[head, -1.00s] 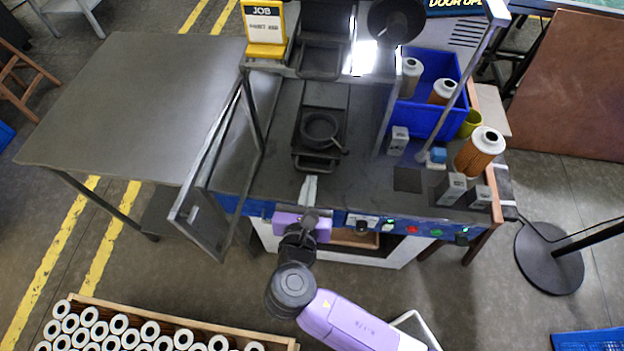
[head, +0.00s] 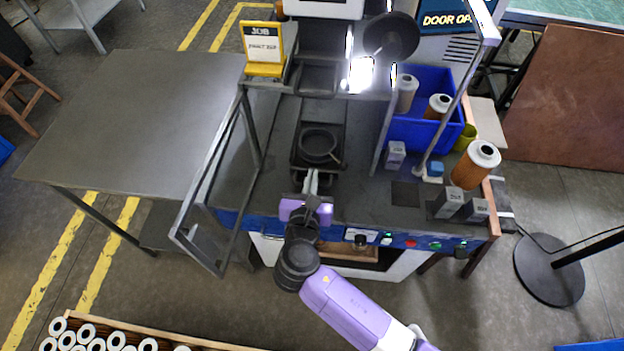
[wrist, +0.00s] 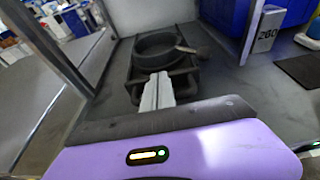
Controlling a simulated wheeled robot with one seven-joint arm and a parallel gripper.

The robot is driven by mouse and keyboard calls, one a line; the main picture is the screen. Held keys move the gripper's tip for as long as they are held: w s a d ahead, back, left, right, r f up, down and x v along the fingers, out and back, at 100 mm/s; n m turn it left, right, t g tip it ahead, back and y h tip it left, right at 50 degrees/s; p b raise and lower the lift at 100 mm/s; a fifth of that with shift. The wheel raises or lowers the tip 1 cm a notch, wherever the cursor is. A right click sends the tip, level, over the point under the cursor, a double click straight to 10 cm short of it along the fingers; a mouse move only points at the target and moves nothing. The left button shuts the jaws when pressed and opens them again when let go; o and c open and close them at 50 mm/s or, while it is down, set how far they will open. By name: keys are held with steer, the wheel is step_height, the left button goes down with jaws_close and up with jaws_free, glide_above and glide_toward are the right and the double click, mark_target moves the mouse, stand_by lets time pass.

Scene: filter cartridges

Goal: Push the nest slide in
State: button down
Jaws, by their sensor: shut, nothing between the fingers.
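The nest slide (head: 318,160) is a dark plate on the bench rails, carrying a round black ring nest (head: 319,143) with a small lever at its right. Its front handle shows in the wrist view (wrist: 187,84). My gripper (head: 312,181) is at the slide's front, with its light-grey fingers shut and empty. In the wrist view the fingertips (wrist: 158,84) reach the handle and overlap it; I cannot tell how firmly they touch. The nest appears empty.
An open framed door (head: 212,190) stands left of the slide. A blue bin (head: 427,135) with filters, an orange filter (head: 474,165) and grey boxes (head: 449,202) stand to the right. A dark column with a bright lamp rises behind the slide.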

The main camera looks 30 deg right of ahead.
mark_target(316, 155)
steer(key=w+d, duration=0.1)
steer(key=w, duration=0.1)
steer(key=w+d, duration=0.2)
steer(key=w, duration=0.1)
steer(key=w+d+p, duration=0.1)
steer(key=w+d, duration=0.1)
steer(key=shift+w+d+r, duration=0.1)
steer(key=shift+w+d, duration=0.1)
steer(key=shift+d, duration=0.05)
